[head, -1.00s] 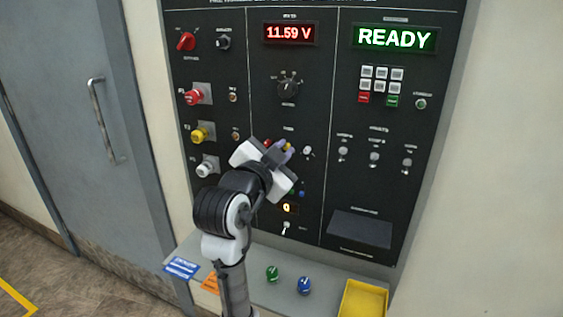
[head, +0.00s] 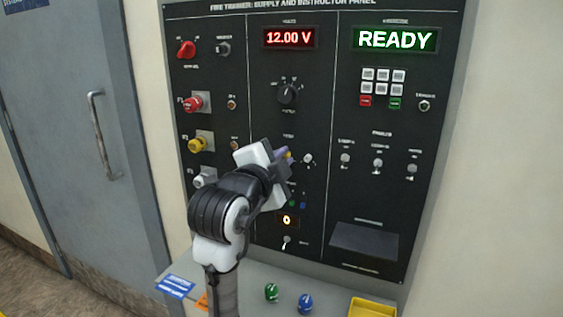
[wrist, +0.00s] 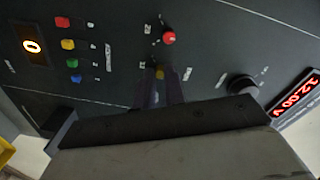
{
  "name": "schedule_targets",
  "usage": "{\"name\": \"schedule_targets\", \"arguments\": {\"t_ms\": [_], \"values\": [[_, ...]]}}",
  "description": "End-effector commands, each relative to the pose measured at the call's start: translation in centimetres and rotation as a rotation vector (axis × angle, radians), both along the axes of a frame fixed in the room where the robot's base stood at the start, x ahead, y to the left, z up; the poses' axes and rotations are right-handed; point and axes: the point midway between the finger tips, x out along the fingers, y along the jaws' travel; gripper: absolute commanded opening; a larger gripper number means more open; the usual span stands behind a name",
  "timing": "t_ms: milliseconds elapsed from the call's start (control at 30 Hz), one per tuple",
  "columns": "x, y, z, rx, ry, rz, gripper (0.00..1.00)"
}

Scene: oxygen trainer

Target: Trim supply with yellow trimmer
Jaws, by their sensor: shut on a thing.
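The yellow trimmer (wrist: 160,72) is a small knob on the black panel, seen between my fingertips in the wrist view. Most of it is hidden by the fingers. My gripper (wrist: 162,84) is shut on it; in the head view my gripper (head: 283,157) is at the panel's middle column and covers much of the trimmer area. The red meter display (head: 289,38) above reads 12.00 V, and it also shows at the right of the wrist view (wrist: 297,98).
A red knob (wrist: 169,38) sits close beside the trimmer. A black rotary selector (head: 288,93) is above my gripper; a lit 0 display (head: 287,220) and toggle (head: 287,242) are below. A green READY display (head: 395,39) is at upper right. Green (head: 271,292) and blue (head: 305,303) knobs sit on the ledge.

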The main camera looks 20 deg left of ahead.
Motion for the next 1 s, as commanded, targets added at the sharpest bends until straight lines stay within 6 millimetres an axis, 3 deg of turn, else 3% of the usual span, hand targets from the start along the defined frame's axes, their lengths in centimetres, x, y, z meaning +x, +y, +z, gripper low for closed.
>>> {"name": "schedule_targets", "arguments": {"t_ms": [300,333,467,800,1000], "values": [[0.0,0.0,-0.1,0.000,0.003,-0.001,0.00],[0.0,0.0,-0.1,0.000,0.003,-0.001,0.15],[0.0,0.0,-0.1,0.000,0.002,-0.001,0.32],[-0.3,0.0,0.0,0.000,0.000,0.000,0.33],[-3.1,0.2,-0.1,0.002,-0.002,0.003,0.33]]}}
